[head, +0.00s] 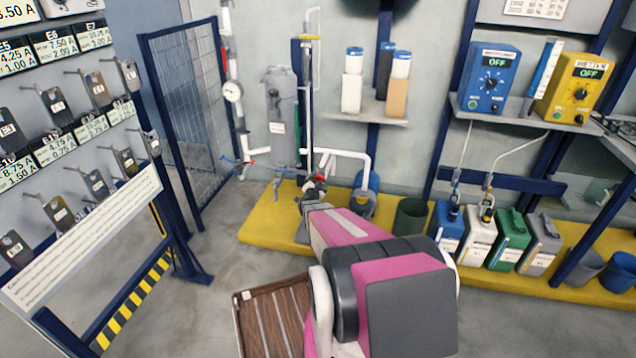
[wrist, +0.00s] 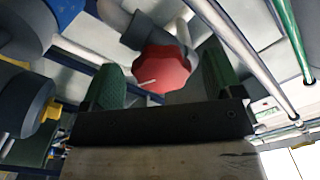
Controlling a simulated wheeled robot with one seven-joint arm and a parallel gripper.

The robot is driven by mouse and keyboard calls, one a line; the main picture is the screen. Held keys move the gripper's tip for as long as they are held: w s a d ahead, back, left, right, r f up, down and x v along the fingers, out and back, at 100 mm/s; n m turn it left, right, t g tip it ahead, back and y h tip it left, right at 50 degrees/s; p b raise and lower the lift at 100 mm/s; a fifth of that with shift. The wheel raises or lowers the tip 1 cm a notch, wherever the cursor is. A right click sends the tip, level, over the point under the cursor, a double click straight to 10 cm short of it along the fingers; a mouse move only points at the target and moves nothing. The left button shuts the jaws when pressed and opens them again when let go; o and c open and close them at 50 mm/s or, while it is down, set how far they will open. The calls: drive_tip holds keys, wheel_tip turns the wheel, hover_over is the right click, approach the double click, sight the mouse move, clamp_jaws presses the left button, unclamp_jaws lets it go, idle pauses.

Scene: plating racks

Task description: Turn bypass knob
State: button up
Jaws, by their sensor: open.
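A red lobed knob (wrist: 163,68) with a pale pointer line sits on a grey pipe fitting in the wrist view. I take it to be the bypass knob. My gripper (wrist: 160,80) is open, with one green-padded finger on each side of the knob in the picture. A gap shows on the left; the right finger looks closer, and I cannot tell if it touches. In the head view a small red part (head: 320,178) shows at the pipework just beyond my pink arm. My arm hides most of the gripper there.
White pipes (head: 345,153) and a grey filter housing (head: 283,105) stand close around the gripper. A yellow platform (head: 265,222) lies below, with several jugs (head: 513,235) to the right. A labelled rack (head: 90,235) stands at left. Grey floor is open between.

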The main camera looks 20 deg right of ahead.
drive_tip(key=v, duration=0.9)
drive_tip(key=shift+s+a, duration=0.25)
drive_tip(key=shift+s, duration=0.05)
